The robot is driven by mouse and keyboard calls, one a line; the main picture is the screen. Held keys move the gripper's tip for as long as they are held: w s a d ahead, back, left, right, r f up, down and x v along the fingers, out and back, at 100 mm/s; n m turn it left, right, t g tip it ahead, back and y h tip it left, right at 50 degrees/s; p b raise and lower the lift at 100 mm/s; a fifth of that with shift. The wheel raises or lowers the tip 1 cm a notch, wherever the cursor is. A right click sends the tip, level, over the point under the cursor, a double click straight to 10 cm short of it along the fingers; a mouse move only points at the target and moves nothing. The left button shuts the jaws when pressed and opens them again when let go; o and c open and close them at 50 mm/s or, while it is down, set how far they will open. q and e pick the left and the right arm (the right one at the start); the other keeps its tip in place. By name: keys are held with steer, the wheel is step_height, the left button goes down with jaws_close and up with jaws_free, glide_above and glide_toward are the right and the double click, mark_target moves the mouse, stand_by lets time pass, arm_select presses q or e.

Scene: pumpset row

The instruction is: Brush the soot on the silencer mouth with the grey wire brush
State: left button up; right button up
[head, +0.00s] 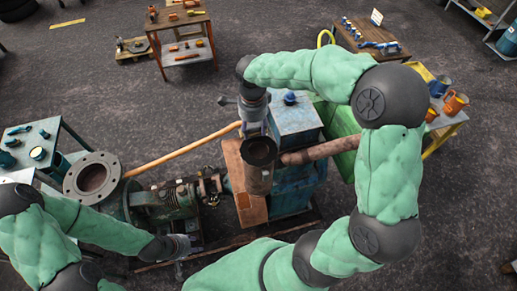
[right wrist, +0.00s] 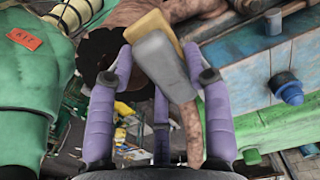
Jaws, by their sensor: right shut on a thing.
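The silencer mouth (head: 260,151) is a round dark opening on top of a rusty upright pipe in the middle of the head view. In the right wrist view a sooty dark brown patch (right wrist: 101,47), which looks like the mouth, lies behind the left finger. My right gripper (head: 254,128) points down just behind the mouth. In the right wrist view its purple fingers (right wrist: 165,75) are shut on the grey wire brush (right wrist: 164,66), a tilted grey block with a tan strip. Whether the brush touches the mouth is unclear. My left gripper (head: 184,246) hangs low at left; its fingers are unclear.
A rusty pipe (head: 322,151) runs right from the silencer. A blue engine box (head: 296,120) stands beside it, and a flanged pump (head: 92,177) is at left. A side table (head: 450,118) with orange mugs is at right. Open floor lies at the back.

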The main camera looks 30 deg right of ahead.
steer(key=shift+s+a+f+b, duration=0.1)
steer(key=shift+s+a+b, duration=0.1)
steer(key=shift+s, duration=0.55)
steer(key=shift+s+a+r+b, duration=0.1)
steer(key=shift+s+a+b, duration=0.05)
steer(key=shift+s, duration=0.65)
steer(key=shift+s+a+f+b, duration=0.1)
steer(key=shift+s+a+b, duration=0.1)
steer(key=shift+s, duration=0.55)
steer(key=shift+s, duration=0.1)
steer(key=shift+s+a, duration=0.2)
steer(key=shift+s, duration=0.45)
steer(key=shift+s+a, duration=0.2)
steer(key=shift+s, duration=0.55)
steer(key=shift+s+a, duration=0.15)
steer(key=shift+s, duration=0.55)
steer(key=shift+s+a+b, duration=0.2)
steer(key=shift+s, duration=0.65)
steer(key=shift+s+a+b, duration=0.15)
steer(key=shift+s+a, duration=0.05)
steer(key=shift+s, duration=0.6)
